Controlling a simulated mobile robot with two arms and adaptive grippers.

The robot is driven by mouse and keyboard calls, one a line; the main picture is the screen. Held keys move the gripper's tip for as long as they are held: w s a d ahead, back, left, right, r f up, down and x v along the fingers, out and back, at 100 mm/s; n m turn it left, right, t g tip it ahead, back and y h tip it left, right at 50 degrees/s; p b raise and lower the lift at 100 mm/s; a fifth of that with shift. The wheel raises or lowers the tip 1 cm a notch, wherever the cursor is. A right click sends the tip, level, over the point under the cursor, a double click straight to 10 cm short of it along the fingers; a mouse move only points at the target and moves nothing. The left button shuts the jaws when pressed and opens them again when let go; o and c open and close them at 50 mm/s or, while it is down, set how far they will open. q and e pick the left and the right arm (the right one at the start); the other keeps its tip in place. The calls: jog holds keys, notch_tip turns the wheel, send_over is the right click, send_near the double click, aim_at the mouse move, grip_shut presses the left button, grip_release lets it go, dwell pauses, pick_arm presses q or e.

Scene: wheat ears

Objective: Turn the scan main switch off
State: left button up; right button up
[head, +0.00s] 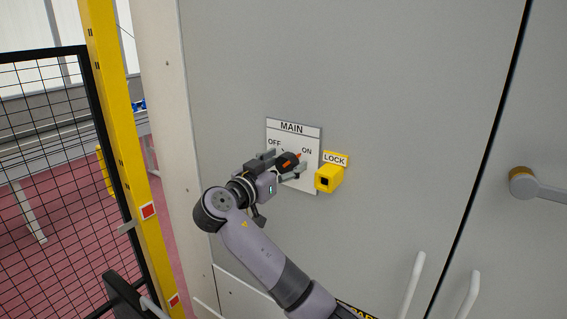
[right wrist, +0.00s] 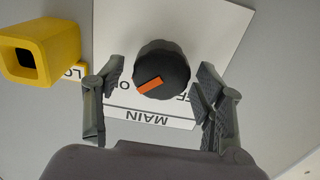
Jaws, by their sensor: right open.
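The main switch is a round black knob (head: 289,157) with an orange pointer, on a white plate (head: 309,183) marked MAIN, OFF at left and ON at right. In the right wrist view the knob (right wrist: 160,62) appears upside down, its orange pointer turned toward the ON lettering. My right gripper (head: 282,166) is at the knob, with its fingers open on either side. In the right wrist view a gap shows between each finger and the knob; whether they overlap it in depth I cannot tell. My left gripper is not in view.
A yellow LOCK block (head: 328,179) sticks out of the panel just right of the plate and close to my right gripper. The grey cabinet face (head: 400,90) is otherwise flat around it. A yellow post (head: 118,110) and black mesh fence (head: 50,150) stand at left.

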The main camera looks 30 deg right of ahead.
jog(key=shift+c, duration=0.4)
jog(key=c, duration=1.1)
